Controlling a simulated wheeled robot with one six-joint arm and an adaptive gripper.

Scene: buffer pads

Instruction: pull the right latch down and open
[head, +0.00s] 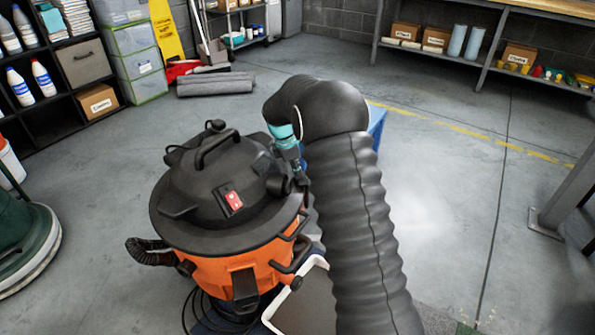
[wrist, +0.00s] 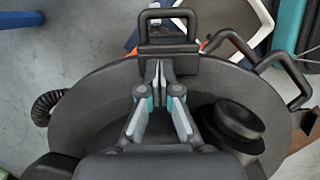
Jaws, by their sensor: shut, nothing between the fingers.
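The wet vacuum (head: 225,215) has an orange drum and a black lid with a red switch. In the wrist view, a black latch (wrist: 167,48) with a square loop stands at the lid's edge, straight ahead of my fingertips. It appears to be the right latch; in the head view my arm and gripper cover that side, so I cannot make it out there. My gripper (wrist: 157,72) is shut and empty, its tips close to the latch; I cannot tell if they touch. In the head view my gripper (head: 300,172) points down by the lid's right side.
A black bar handle (wrist: 285,68) juts from the drum beside the latch. A black round port (wrist: 240,122) rises at the right of the wrist view. A white-rimmed tray (head: 279,308) lies below the drum. The floor (head: 450,220) on the right is open.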

